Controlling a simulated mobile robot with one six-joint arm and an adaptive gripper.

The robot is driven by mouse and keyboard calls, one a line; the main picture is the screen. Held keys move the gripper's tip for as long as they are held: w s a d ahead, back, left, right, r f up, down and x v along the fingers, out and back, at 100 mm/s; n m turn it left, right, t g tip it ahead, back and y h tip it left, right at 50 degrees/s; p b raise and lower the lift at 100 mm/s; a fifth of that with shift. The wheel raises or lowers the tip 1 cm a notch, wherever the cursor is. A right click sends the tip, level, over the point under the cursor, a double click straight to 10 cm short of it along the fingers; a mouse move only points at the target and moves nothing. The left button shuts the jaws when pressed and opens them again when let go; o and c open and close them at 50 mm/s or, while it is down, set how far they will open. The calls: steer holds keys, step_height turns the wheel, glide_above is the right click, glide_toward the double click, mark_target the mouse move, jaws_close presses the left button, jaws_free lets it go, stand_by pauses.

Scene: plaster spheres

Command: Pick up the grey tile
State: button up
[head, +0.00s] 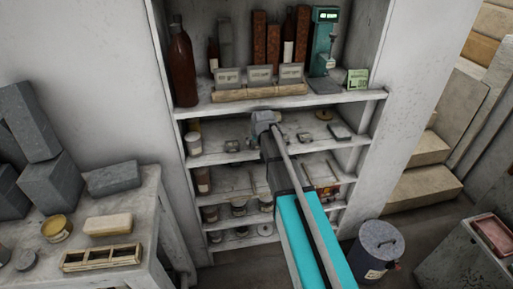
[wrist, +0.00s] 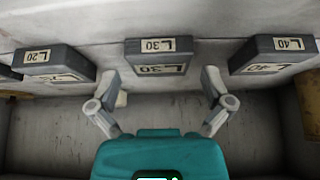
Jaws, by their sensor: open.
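A flat grey piece that looks like a tile (head: 340,131) lies at the right of the shelf below the labelled blocks in the head view. I cannot tell for sure that it is the grey tile. In the wrist view my gripper (wrist: 162,98) is open and empty. Its two fingers point towards a dark grey block marked 30 (wrist: 158,55), with a gap between them and the block. Similar blocks marked 20 (wrist: 53,63) and 40 (wrist: 272,54) stand on either side. In the head view my arm hides my fingertips.
In the head view, three labelled blocks (head: 259,75) stand along a wooden strip (head: 260,91), with bottles (head: 182,62) and a teal device (head: 324,42) around them. Jars and small items fill lower shelves. A table (head: 150,205) with grey blocks stands left; a lidded bin (head: 376,250) stands right.

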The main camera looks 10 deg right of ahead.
steer(key=shift+w+f, duration=0.25)
steer(key=shift+f, duration=0.15)
stand_by(0.3)
steer(key=c, duration=1.1)
steer(key=shift+o, duration=0.2)
steer(key=shift+r, duration=0.15)
steer(key=shift+r, duration=0.1)
steer(key=shift+s+r, duration=0.15)
steer(key=s, duration=1.7)
steer(key=shift+s, duration=0.4)
